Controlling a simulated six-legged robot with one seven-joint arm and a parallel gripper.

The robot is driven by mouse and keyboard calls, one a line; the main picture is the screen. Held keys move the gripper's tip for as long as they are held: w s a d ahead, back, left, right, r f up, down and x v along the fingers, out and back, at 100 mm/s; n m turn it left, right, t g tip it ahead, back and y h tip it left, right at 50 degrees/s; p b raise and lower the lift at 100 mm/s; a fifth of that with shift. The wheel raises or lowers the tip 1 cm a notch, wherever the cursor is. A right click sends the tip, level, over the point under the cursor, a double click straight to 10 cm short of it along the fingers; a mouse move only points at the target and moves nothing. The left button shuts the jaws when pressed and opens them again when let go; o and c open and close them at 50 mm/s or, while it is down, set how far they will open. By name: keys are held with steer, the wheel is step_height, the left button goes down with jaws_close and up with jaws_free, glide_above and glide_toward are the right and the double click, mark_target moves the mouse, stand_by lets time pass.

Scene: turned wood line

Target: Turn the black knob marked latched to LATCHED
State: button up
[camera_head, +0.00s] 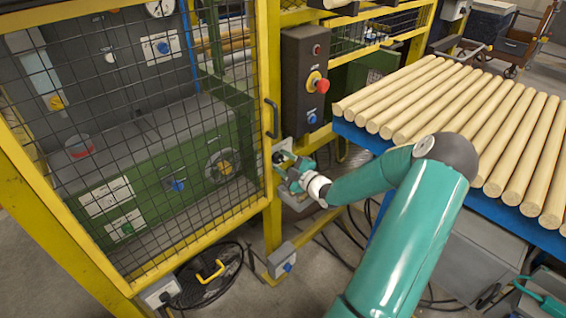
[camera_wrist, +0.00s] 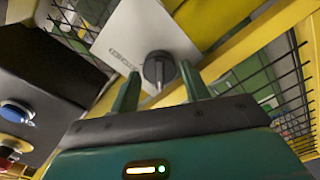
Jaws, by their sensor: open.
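The black knob (camera_wrist: 159,69) sits on a light plate (camera_wrist: 140,30) with small lettering beside the knob, too blurred to read surely. In the wrist view my gripper (camera_wrist: 160,85) is open, with one green finger on each side of the knob and the knob between the tips. I cannot tell whether the fingers touch it. In the head view my gripper (camera_head: 282,165) is at the plate on the yellow guard post, and the knob (camera_head: 277,157) is mostly hidden behind it.
A dark control box (camera_head: 305,80) with a red button, a red-yellow emergency stop and a blue button is just above. The yellow mesh door (camera_head: 130,150) stands left. A blue rack of wooden rods (camera_head: 450,110) is right. Cables lie on the floor.

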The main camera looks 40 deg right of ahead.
steer(key=shift+w, duration=0.2)
steer(key=c, duration=0.7)
steer(key=shift+m, duration=0.8)
steer(key=o, duration=0.7)
steer(key=shift+s, duration=0.15)
steer(key=s, duration=1.3)
steer(key=shift+s+d, duration=0.2)
steer(key=shift+s, duration=0.1)
